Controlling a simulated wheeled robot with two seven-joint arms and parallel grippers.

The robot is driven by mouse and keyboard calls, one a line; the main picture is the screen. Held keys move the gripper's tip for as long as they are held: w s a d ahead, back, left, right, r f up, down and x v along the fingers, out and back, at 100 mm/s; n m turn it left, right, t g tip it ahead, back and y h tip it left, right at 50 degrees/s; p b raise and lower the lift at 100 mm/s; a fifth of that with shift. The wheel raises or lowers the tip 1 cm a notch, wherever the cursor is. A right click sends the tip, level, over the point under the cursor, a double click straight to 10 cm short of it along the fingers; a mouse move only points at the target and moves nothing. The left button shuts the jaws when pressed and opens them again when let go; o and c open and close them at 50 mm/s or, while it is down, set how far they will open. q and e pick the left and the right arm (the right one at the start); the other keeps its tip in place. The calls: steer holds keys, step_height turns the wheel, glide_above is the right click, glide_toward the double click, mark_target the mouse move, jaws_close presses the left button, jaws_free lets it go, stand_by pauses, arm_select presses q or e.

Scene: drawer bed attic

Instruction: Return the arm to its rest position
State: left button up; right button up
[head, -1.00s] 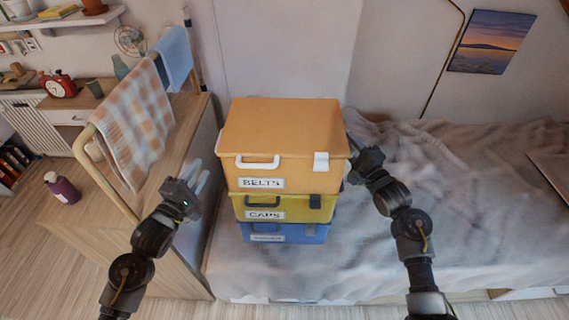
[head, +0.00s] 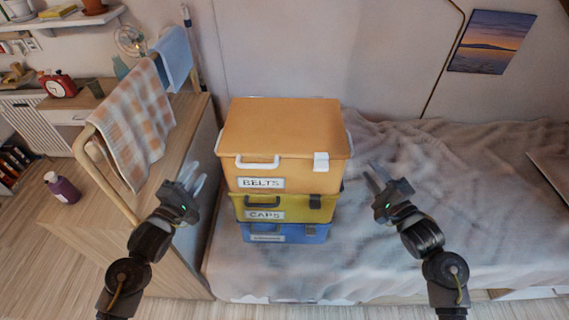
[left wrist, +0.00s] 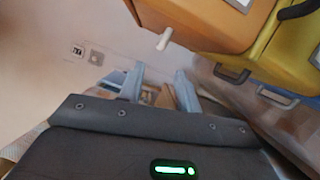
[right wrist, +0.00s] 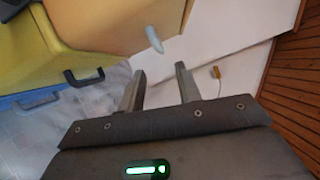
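My left gripper (head: 191,178) is open and empty, to the left of a stack of boxes; its two fingers stand apart in the left wrist view (left wrist: 160,88). My right gripper (head: 376,178) is open and empty, to the right of the stack and clear of it; its fingers stand apart in the right wrist view (right wrist: 158,85). The stack stands upright on the bed: an orange box labelled BELTS (head: 280,130) on top, a yellow box labelled CAPS (head: 285,212) in the middle, and a blue box (head: 290,236) at the bottom with a label too small to read.
A wooden cabinet (head: 110,225) with a rail and checked towel (head: 130,120) stands at the left. A purple bottle (head: 62,188) stands further left.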

steer(key=shift+s+d, duration=0.15)
steer(key=shift+s, duration=0.25)
